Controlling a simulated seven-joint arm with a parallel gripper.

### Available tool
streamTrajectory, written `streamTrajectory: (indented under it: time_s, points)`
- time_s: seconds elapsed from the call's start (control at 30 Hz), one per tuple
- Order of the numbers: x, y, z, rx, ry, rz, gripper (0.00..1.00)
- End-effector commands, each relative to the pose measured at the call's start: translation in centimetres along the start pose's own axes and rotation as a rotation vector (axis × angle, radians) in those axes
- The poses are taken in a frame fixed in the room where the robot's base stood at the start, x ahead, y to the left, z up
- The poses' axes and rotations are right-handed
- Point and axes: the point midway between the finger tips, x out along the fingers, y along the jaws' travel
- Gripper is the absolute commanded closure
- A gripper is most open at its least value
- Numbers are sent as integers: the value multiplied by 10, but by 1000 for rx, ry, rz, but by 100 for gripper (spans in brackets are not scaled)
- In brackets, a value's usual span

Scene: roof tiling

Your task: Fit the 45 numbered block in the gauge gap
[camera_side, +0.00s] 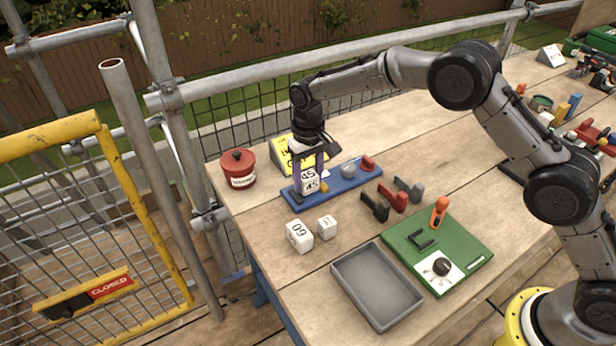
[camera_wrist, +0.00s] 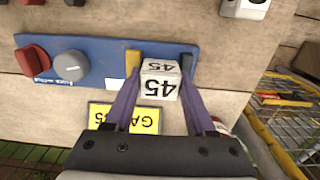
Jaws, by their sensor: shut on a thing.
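The white 45 block (camera_side: 311,181) is between the fingers of my gripper (camera_side: 309,168), which is shut on it. It also shows in the wrist view (camera_wrist: 160,80), with 45 on two faces. The blue gauge board (camera_side: 345,182) lies below, and it runs across the wrist view (camera_wrist: 100,64). A yellow stop (camera_wrist: 133,63) stands left of the block and a dark stop (camera_wrist: 187,66) right of it in the wrist view. The block appears between these stops. I cannot tell whether it touches the board, as its underside is hidden.
A red knob (camera_wrist: 33,60) and grey knob (camera_wrist: 71,65) sit on the board. Near it are a yellow sign (camera_wrist: 124,117), a red pot (camera_side: 238,170), a white 60 block (camera_side: 299,237) and a smaller white block (camera_side: 327,226). A grey tray (camera_side: 345,272) and green board (camera_side: 470,238) lie nearer the front.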

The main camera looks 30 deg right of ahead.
Motion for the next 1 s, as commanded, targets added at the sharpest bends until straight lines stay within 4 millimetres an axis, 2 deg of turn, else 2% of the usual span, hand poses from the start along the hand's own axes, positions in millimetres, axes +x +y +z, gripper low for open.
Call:
streamTrajectory:
  time_s: [1.0]
  points:
    - [10, 0, 0, 0, -1, 0, 100]
